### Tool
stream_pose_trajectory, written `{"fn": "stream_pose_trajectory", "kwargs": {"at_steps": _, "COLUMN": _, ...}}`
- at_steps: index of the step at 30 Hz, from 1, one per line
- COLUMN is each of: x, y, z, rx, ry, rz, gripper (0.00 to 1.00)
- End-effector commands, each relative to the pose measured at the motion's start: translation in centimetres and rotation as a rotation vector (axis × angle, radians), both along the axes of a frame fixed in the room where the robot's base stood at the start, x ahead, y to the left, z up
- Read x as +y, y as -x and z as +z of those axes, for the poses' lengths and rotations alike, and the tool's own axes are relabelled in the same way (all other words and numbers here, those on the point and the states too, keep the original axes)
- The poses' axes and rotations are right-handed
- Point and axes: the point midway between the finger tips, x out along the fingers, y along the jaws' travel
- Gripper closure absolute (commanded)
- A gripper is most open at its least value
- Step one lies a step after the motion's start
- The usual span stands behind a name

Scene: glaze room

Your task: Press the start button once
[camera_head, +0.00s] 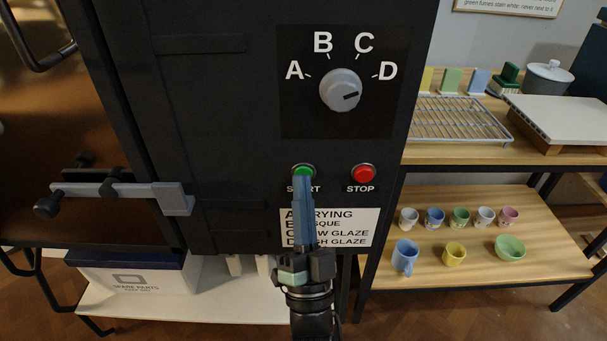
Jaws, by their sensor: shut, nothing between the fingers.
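The green start button (303,170) is on the dark kiln panel, above the label START. My gripper (303,181) is shut and empty, its fingers pointing up the panel. The fingertips overlap the lower part of the button in the picture; I cannot tell whether they touch it. The fingers hide part of the START label. The red stop button (364,173) is to the right, above the label STOP, clear of my gripper.
A grey dial (341,90) marked A to D sits above the buttons, its pointer towards D. A program card (353,226) is partly behind my gripper. A grey latch bar (122,195) is at left. Shelves at right hold a wire rack (457,119) and several cups.

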Motion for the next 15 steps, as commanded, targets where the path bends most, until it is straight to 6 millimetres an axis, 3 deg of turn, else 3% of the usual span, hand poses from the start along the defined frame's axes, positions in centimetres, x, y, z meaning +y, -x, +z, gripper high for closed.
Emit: {"fn": "stream_pose_trajectory", "kwargs": {"at_steps": 15, "x": 0.0, "y": 1.7, "z": 0.0, "rx": 0.001, "ry": 0.001, "rz": 0.0, "gripper": 1.0}}
